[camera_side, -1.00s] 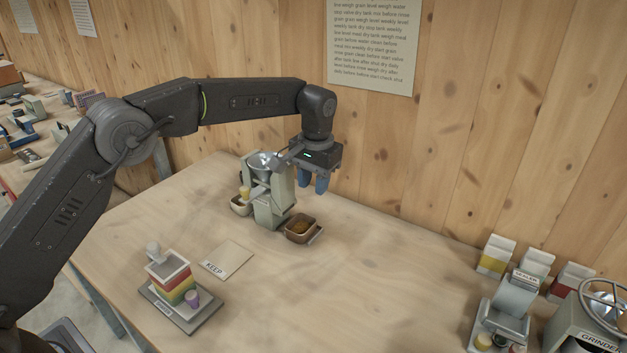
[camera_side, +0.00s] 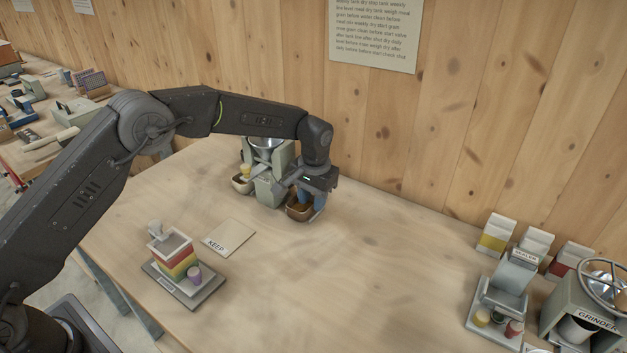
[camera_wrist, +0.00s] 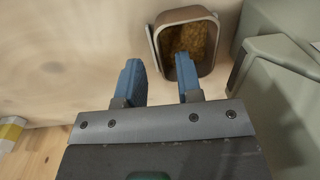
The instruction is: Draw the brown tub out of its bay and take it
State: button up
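The brown tub (camera_side: 294,211) sits at the right foot of the grey-green feed mixer (camera_side: 268,185). It holds brownish feed, seen from above in the wrist view (camera_wrist: 182,16). My gripper (camera_side: 313,198) is low at the tub's right side, with its blue fingers pointing down. I cannot tell whether a finger touches the tub. My gripper hides part of it in the side view.
A KEEP card (camera_side: 229,237) lies in front, and a layered coloured device (camera_side: 173,266) stands front left. Cartons (camera_side: 496,234) and a grinder (camera_side: 585,318) are far right. The middle table is clear.

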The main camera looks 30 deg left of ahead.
jog(key=shift+a+f, duration=0.1)
jog(key=shift+f, duration=1.3)
grip_shut()
